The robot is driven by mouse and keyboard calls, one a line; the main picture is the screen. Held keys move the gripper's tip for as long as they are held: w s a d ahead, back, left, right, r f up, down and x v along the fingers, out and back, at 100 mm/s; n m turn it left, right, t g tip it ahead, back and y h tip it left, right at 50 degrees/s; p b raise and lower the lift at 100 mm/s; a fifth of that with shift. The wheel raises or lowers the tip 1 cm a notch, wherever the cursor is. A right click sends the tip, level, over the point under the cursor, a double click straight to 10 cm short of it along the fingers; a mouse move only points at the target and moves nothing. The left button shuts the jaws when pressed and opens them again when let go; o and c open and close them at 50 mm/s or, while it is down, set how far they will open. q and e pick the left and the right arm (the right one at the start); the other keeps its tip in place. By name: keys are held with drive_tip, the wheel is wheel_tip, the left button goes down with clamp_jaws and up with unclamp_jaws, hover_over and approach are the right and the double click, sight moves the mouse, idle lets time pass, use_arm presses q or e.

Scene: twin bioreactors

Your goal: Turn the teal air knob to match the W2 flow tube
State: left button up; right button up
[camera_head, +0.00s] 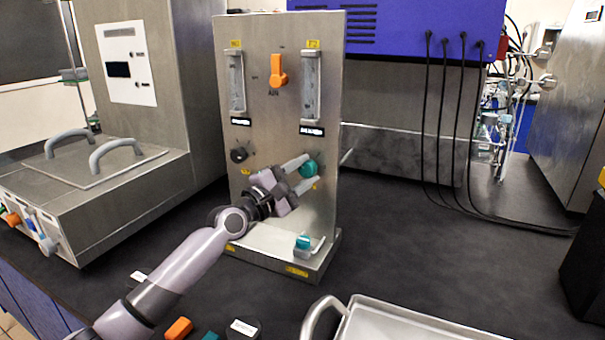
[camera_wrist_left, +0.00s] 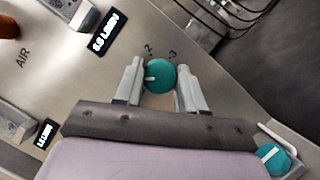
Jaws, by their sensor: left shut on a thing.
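The teal air knob (camera_head: 309,168) sits low on the right side of the upright steel panel (camera_head: 275,125). My left gripper (camera_head: 308,171) is shut on it, one finger on each side. In the left wrist view the knob (camera_wrist_left: 160,76) lies between the two fingers, and its white pointer mark points left. Printed numbers stand beside it. The right flow tube (camera_head: 311,86) is above the knob, with a display (camera_head: 312,131) under it. The left flow tube (camera_head: 236,83) stands opposite. Their levels are too small to read. My right gripper is not in view.
A black knob (camera_head: 239,155) is on the panel's left. An orange handle (camera_head: 278,70) marked AIR is between the tubes. A teal valve (camera_head: 304,242) sits on the panel's base.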

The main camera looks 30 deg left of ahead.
use_arm(q)
drive_tip(key=m+g+p, duration=0.2)
drive_tip(key=m, duration=0.3)
drive_tip(key=shift+r+m, duration=0.15)
drive_tip(key=shift+m, duration=0.25)
drive_tip(key=m+g+y, duration=0.1)
drive_tip(key=m+g, duration=0.1)
drive_tip(key=m, duration=0.2)
drive_tip(key=shift+m, duration=0.3)
drive_tip(key=m+y, duration=0.1)
drive_tip(key=m, duration=0.1)
drive_tip(key=m+g+y, duration=0.1)
drive_tip(key=m+y, duration=0.1)
drive_tip(key=m, duration=0.1)
drive_tip(key=shift+d+g, duration=0.1)
drive_tip(key=shift+g, duration=0.2)
drive_tip(key=m+y, duration=0.1)
drive_tip(key=m, duration=0.1)
drive_tip(key=shift+d+m+y, duration=0.1)
drive_tip(key=shift+m+y, duration=1.3)
drive_tip(key=shift+m, duration=0.3)
drive_tip(key=o, duration=1.1)
drive_tip(key=shift+c, duration=0.2)
drive_tip(key=shift+r, duration=0.1)
